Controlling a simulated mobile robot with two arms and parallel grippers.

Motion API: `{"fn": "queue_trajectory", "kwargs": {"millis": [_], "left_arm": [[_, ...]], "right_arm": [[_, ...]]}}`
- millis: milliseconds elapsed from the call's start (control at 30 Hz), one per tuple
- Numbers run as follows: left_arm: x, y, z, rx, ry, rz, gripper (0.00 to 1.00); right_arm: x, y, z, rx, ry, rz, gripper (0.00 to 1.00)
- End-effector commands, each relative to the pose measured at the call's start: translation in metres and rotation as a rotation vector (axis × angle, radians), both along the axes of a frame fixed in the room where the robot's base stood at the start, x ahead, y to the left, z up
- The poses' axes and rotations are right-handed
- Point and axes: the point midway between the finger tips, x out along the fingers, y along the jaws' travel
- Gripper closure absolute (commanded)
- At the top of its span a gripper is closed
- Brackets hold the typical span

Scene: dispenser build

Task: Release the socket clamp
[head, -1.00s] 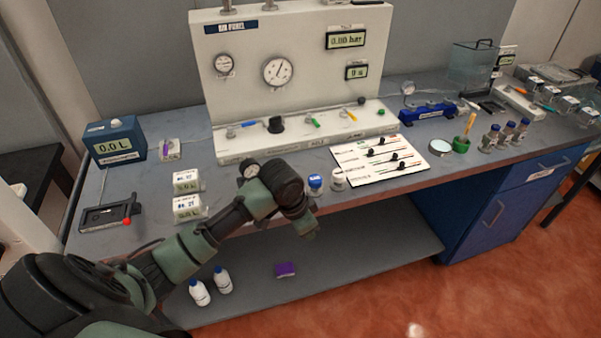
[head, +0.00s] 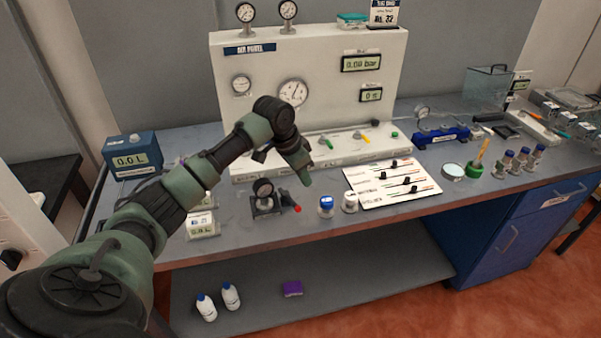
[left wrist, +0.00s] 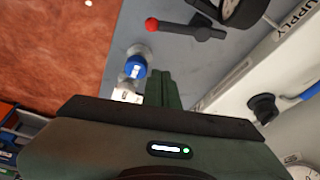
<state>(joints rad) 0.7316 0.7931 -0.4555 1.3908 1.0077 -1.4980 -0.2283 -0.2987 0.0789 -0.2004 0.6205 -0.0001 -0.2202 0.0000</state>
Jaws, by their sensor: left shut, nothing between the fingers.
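The socket clamp (head: 264,206) is a dark fixture near the front of the bench in the head view. A round gauge (head: 263,187) stands in it, and a lever (head: 288,199) with a red knob sticks out to its right. In the left wrist view the lever (left wrist: 190,29) and red knob (left wrist: 152,24) lie above the fingers; the gauge (left wrist: 243,8) is cut off by the top edge. My left gripper (head: 304,179) is shut and empty, pointing down above and behind the knob, apart from it. My right gripper is in neither view.
A blue-capped bottle (head: 326,206) and a white-capped one (head: 350,202) stand just right of the lever. A white panel (head: 300,60) with gauges rises behind. My left arm hides part of the bench's left side. Bare bench lies in front of the clamp.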

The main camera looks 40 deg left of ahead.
Motion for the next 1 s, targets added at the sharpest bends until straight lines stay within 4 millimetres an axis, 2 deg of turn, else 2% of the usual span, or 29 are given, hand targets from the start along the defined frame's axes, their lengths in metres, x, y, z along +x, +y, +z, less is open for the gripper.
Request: {"fn": "queue_trajectory", "kwargs": {"millis": [33,267,400,533,1000], "left_arm": [[0.002,-0.003,-0.009,-0.001,0.005,0.000,1.00],[0.018,-0.010,-0.055,-0.002,0.004,0.001,1.00],[-0.003,0.002,-0.056,0.004,0.003,0.000,1.00],[-0.014,0.006,-0.060,0.003,0.002,0.000,1.00],[-0.018,0.008,-0.063,0.001,-0.001,-0.001,1.00]], "right_arm": [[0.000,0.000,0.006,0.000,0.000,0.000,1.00],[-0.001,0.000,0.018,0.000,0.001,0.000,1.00],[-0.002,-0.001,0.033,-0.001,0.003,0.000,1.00],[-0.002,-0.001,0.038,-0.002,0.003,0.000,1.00],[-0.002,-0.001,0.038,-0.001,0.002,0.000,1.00]]}}
